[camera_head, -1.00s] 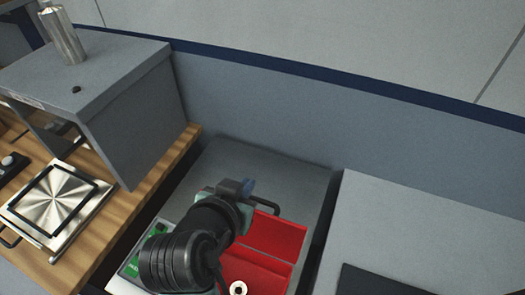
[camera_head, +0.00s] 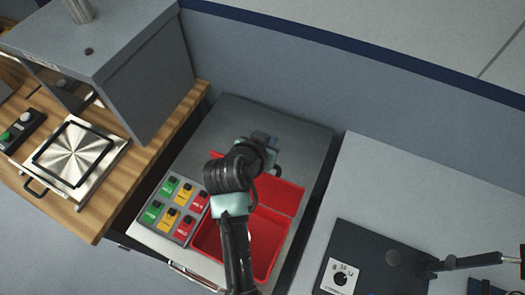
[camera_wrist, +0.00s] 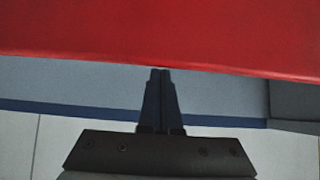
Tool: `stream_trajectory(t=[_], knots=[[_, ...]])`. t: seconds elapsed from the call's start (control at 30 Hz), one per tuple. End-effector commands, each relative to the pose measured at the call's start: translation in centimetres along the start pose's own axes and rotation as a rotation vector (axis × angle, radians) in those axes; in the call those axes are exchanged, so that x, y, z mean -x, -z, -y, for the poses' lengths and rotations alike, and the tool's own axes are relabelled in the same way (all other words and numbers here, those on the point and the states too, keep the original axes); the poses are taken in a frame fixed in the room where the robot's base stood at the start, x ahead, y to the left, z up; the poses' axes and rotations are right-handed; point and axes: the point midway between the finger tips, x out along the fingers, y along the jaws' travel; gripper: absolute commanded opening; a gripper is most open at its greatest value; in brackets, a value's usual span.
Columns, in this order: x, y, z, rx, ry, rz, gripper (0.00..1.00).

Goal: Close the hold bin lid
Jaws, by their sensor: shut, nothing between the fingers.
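The red hold bin (camera_head: 207,240) sits in the grey worktop in the head view, its inside partly open to view and partly behind my arm. Its red lid (camera_head: 283,196) stands open at the bin's far side; the exact angle is unclear. My gripper (camera_head: 272,140) is at the lid's far edge, on the wall side. In the wrist view a red panel, which looks like the lid (camera_wrist: 160,35), fills the top. My gripper (camera_wrist: 160,72) is shut and empty, its fingertips at the panel's edge. I cannot tell whether they touch it.
A button panel (camera_head: 172,210) with green, yellow and red buttons lies left of the bin. A grey housing (camera_head: 150,85) and a metal plate (camera_head: 75,155) stand on the wooden bench further left. A black plate (camera_head: 375,265) lies on the right counter. The wall (camera_head: 300,85) is close behind.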

Motion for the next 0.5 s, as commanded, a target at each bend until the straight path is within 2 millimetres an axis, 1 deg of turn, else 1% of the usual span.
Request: stream_trajectory(t=[0.03, 0.2, 0.33, 0.5], knots=[[1.1, -0.6, 0.0, 0.006, 0.001, 0.004, 0.00], [2.3, -2.3, 0.0, 0.004, 0.001, 0.003, 0.00], [2.7, -2.9, 0.0, 0.003, 0.001, 0.001, 0.00], [2.7, -3.1, 0.1, 0.002, 0.002, -0.001, 0.00]])
